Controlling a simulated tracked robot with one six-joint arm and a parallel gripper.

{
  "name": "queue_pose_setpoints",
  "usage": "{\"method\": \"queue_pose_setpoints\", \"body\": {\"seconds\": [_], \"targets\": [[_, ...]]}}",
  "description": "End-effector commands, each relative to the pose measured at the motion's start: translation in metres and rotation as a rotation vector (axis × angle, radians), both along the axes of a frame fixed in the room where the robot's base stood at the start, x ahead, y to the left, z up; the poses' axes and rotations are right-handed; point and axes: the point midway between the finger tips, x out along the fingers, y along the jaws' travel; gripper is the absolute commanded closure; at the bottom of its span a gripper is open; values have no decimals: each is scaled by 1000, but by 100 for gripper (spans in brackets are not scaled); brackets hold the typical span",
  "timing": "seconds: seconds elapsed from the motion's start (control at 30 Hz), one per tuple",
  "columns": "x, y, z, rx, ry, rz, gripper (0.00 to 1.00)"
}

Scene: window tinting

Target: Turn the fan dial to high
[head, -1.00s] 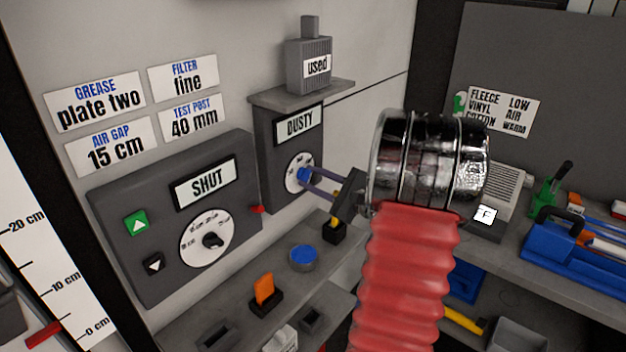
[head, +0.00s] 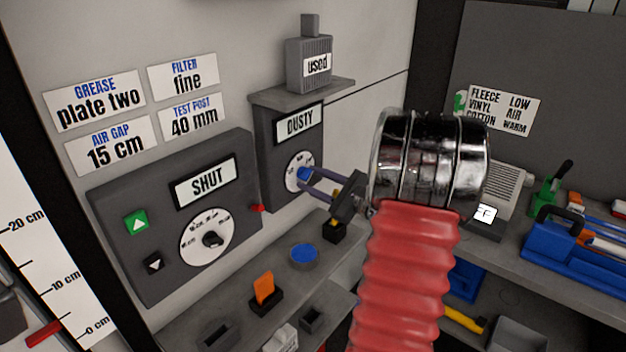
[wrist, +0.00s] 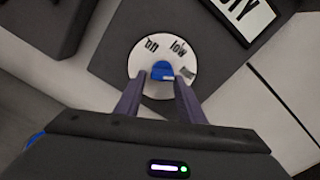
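The fan dial is a blue knob (head: 304,173) on a white round face, on a dark grey box whose display reads DUSTY. In the wrist view the blue knob (wrist: 162,71) sits at the face's centre, with "low" at its upper right and a word like "on" at its upper left. A third label at the right is too blurred to read. My gripper (head: 312,180) reaches the dial from the right. In the wrist view my gripper (wrist: 162,82) has one finger at each side of the knob. I cannot tell whether they press on it.
A larger control panel (head: 180,225) reading SHUT, with its own black knob (head: 212,239), is left of the box. A shelf (head: 190,325) below holds a blue round lid (head: 303,254) and an orange piece (head: 264,287).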

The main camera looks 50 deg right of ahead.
Motion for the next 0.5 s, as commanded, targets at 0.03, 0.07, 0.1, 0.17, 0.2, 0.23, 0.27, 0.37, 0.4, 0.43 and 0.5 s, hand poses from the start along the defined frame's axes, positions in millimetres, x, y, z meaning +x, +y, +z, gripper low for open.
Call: {"method": "queue_pose_setpoints", "body": {"seconds": [0.03, 0.07, 0.1, 0.17, 0.2, 0.23, 0.27, 0.37, 0.4, 0.43, 0.5], "targets": [[0, 0, 1, -2, -2, 1, 61], [0, 0, 2, -3, -3, 1, 58], [1, 0, 2, -3, -3, 1, 56], [1, 0, 3, -4, -4, 2, 53], [1, 0, 3, -5, -5, 2, 53], [1, 0, 3, -5, -5, 2, 53], [1, 0, 3, -4, -6, 2, 53], [1, 0, 4, -5, -7, 3, 53], [0, 0, 4, -5, -7, 3, 53], [0, 0, 4, -5, -7, 3, 53], [-3, 0, 4, -5, -7, 3, 53]]}}
